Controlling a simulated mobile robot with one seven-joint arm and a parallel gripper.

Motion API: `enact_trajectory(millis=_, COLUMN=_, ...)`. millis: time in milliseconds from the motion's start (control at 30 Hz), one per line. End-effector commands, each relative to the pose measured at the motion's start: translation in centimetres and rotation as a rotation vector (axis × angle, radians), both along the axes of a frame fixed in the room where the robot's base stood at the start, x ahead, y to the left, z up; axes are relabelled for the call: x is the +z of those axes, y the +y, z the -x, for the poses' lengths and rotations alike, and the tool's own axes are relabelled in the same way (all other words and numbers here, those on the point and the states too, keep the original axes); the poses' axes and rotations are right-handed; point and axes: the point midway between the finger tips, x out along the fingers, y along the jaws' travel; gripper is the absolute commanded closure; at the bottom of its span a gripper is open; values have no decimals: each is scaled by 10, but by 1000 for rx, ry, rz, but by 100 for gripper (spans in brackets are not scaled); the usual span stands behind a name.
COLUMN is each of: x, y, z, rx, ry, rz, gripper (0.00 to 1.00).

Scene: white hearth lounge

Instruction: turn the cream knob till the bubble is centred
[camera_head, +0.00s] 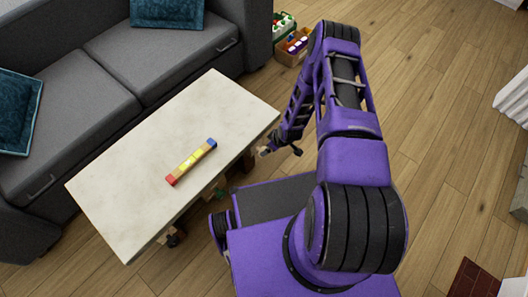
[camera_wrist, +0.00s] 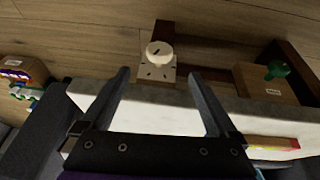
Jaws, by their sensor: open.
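The cream knob (camera_wrist: 159,54) shows in the wrist view, with a dark line on its face. It sits on a pale plate (camera_wrist: 155,74) with dark marks, by the table's edge. My gripper (camera_wrist: 159,75) is open, its fingers apart on either side of the plate, and the knob appears beyond the fingertips, not held. A long level (camera_head: 191,162), with a red end, yellow middle and blue end, lies on the pale tabletop (camera_head: 130,160); part of it shows in the wrist view (camera_wrist: 272,143). Its bubble is too small to make out.
A green knob (camera_wrist: 278,69) on a wooden box (camera_wrist: 262,86) is right of the cream knob. Crates of small items (camera_head: 292,42) stand behind the table. A grey sofa (camera_head: 80,100) lines its far side. Wooden floor (camera_head: 440,130) is open to the right.

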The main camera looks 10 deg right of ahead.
Motion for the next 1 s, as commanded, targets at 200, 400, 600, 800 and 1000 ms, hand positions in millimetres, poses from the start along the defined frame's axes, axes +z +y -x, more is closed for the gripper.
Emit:
enact_trajectory(millis=200, x=-49, y=9, z=-16, rx=0, ry=0, rz=0, gripper=6)
enact_trajectory(millis=400, x=-83, y=16, z=-29, rx=1, ry=1, rz=0, gripper=6)
enact_trajectory(millis=600, x=-100, y=19, z=-37, rx=1, ry=1, rz=1, gripper=6)
enact_trajectory(millis=800, x=-103, y=20, z=-39, rx=1, ry=1, rz=1, gripper=6)
enact_trajectory(millis=1000, x=-103, y=20, z=-39, rx=1, ry=1, rz=1, gripper=11)
